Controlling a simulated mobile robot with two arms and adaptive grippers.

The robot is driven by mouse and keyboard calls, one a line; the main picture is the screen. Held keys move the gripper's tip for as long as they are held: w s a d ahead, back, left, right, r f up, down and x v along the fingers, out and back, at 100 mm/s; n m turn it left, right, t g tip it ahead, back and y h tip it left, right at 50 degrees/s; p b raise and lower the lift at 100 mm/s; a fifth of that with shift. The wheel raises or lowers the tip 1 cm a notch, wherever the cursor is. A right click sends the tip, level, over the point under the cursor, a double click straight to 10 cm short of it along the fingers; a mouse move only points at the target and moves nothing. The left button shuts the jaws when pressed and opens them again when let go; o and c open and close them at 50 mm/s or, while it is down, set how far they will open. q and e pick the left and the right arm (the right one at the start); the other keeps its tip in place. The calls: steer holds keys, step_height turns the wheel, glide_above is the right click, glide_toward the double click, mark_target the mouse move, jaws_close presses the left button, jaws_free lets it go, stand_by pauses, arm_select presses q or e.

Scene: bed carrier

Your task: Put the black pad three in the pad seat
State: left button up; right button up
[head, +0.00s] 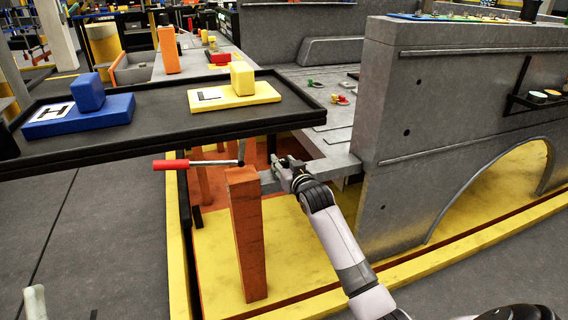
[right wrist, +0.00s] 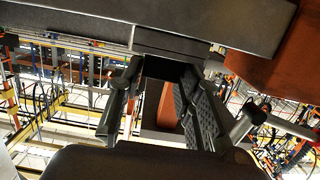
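My right gripper (head: 288,172) is beside the end of a grey beam (head: 335,160), to the right of an orange post's top. In the right wrist view its two fingers (right wrist: 163,95) stand apart, with part of an orange post showing beyond the gap. A dark patch (right wrist: 165,68) lies between the fingertips, below a grey beam (right wrist: 150,22); I cannot tell whether it is a black pad or shadow. A small black block (head: 197,216) is left of the orange post in the head view. I cannot identify pad three or its seat for sure.
A dark tray (head: 150,130) with a blue H piece (head: 80,108) and a yellow L piece (head: 234,90) overhangs at left. A red-handled lever (head: 171,164) is beneath it. The orange post (head: 247,235) and grey concrete wall (head: 430,110) flank my right arm.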

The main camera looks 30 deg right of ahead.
steer(key=o, duration=0.3)
steer(key=shift+o, duration=0.2)
steer(key=shift+r, duration=0.1)
steer(key=p+v, duration=0.4)
steer(key=v, duration=0.8)
arm_select(q)
steer(key=w+f+g+y, duration=0.1)
steer(key=w+f+g, duration=0.1)
steer(key=f+g, duration=0.2)
steer(key=w+f+g+y, duration=0.2)
steer(key=f+g, duration=0.3)
steer(key=f, duration=0.5)
steer(key=shift+w+a+f+g, duration=0.3)
steer(key=shift+a+f, duration=0.1)
steer(key=shift+a, duration=0.05)
arm_select(e)
steer(key=s+a+n+y, duration=0.2)
steer(key=s+a+y, duration=0.2)
steer(key=a, duration=0.9)
steer(key=s+a+n+y, duration=0.3)
steer(key=s+a, duration=0.7)
steer(key=a, duration=0.3)
steer(key=shift+s+r+y, duration=0.4)
steer(key=shift+r, duration=0.05)
steer(key=shift+d+f, duration=0.1)
